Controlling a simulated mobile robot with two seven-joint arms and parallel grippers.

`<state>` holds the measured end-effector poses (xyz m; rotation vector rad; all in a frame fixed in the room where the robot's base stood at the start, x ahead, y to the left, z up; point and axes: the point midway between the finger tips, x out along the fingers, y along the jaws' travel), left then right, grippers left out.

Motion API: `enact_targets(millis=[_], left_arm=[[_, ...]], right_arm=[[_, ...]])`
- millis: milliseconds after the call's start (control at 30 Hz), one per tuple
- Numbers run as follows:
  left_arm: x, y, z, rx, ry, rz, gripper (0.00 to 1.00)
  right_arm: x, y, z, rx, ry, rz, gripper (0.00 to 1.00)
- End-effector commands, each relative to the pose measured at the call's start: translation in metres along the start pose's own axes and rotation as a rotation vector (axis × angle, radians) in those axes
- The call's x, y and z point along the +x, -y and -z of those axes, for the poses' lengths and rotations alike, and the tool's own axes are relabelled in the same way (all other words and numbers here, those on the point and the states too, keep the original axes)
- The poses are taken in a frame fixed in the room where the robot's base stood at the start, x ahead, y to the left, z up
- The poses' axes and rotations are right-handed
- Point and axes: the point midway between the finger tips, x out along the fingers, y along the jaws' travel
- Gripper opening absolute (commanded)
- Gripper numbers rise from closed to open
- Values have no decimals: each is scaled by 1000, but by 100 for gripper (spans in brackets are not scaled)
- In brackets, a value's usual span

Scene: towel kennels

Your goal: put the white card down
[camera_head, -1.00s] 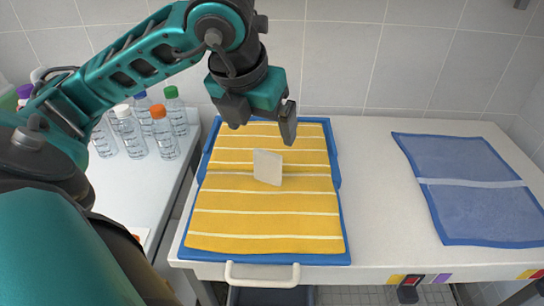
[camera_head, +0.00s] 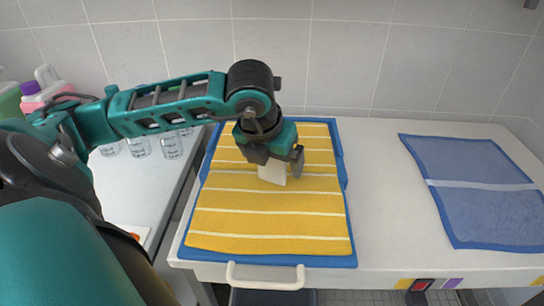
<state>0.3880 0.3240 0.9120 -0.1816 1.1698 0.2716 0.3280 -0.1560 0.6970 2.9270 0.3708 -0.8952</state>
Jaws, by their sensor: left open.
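The white card (camera_head: 272,173) stands upright, slightly tilted, over the yellow striped towel (camera_head: 262,215), near its upper middle. My left gripper (camera_head: 277,165) is open around the top of the card, with one finger on each side. The card's upper part is hidden by the gripper, and I cannot tell whether the fingers touch it. The yellow towel lies on a blue mat (camera_head: 343,215) on the white table. My right gripper is not in view.
A second blue mat (camera_head: 480,215) with a pale stripe lies at the right of the white table (camera_head: 385,205). Clear bottles (camera_head: 171,145) stand on the left counter, partly behind my arm. A tiled wall closes the back. The table between the mats is clear.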

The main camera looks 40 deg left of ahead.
Motion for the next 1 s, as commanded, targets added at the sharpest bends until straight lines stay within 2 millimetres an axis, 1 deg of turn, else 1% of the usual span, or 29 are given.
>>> enact_targets(millis=[233,800,833,867,1000], left_arm=[[2,0,0,1,1,0,94],[1,0,0,0,1,0,39],[1,0,0,0,2,0,38],[1,0,0,0,2,0,33],[1,0,0,0,2,0,33]], right_arm=[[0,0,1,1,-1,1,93],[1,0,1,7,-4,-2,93],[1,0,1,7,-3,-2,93],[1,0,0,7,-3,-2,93],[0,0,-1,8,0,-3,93]])
